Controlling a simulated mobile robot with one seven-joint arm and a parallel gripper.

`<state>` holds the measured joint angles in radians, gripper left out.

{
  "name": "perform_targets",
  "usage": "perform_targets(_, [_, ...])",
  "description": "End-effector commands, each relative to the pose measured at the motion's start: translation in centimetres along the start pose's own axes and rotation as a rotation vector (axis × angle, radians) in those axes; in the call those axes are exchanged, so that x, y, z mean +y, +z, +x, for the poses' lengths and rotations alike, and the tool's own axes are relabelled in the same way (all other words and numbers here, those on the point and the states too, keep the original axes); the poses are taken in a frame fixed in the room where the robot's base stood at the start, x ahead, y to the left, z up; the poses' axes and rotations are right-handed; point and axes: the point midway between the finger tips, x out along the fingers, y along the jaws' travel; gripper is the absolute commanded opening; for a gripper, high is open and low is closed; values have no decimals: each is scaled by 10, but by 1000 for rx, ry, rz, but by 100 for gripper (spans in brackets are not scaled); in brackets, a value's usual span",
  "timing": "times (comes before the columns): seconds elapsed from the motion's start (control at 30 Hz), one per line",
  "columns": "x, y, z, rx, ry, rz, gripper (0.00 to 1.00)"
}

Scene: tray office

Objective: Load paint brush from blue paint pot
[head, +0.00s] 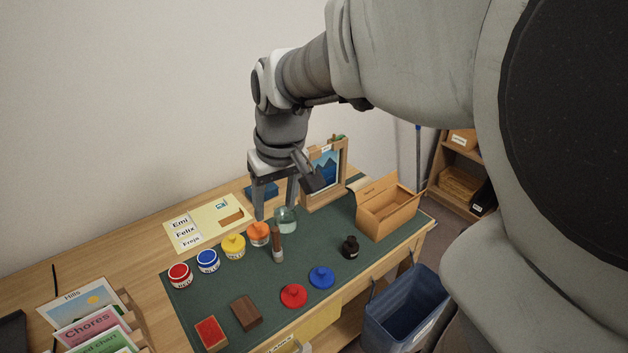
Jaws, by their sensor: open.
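The blue paint pot (208,261) stands on the green mat (205,302) at the left, its blue paint showing at the open top. A blue lid (321,277) lies on the mat near the front. A brown-handled item with a pale lower end (277,244), possibly the paint brush, stands near the mat's middle; its bristles cannot be made out. My gripper (275,211) is open and empty, fingers pointing down, behind this item and close to the glass jar (286,222). It is to the right of the blue pot.
Red (180,276), yellow (233,247) and orange (259,235) pots flank the blue one. A red lid (293,296), dark bottle (350,247), brown block (246,313) and cardboard box (387,213) are on the mat. A framed picture (325,173) stands behind. The mat's centre is mostly clear.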

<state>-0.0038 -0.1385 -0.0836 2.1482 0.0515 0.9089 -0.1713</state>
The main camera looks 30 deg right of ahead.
Motion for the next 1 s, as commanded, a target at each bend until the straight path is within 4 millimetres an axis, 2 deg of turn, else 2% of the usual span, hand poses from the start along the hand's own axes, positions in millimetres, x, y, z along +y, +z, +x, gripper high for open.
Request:
perform_targets(0.03, [-8, 7, -31, 84, 5, -9, 59])
perform_targets(0.1, [-13, 24, -40, 112, 9, -2, 59])
perform_targets(0.3, [-22, 71, -58, 189, 25, 26, 59])
perform_targets(0.5, [-27, 105, -62, 246, 38, 46, 59])
perform_targets(0.7, [-28, 117, -60, 264, 43, 55, 59])
perform_targets(1.0, [-28, 117, -62, 264, 43, 55, 59])
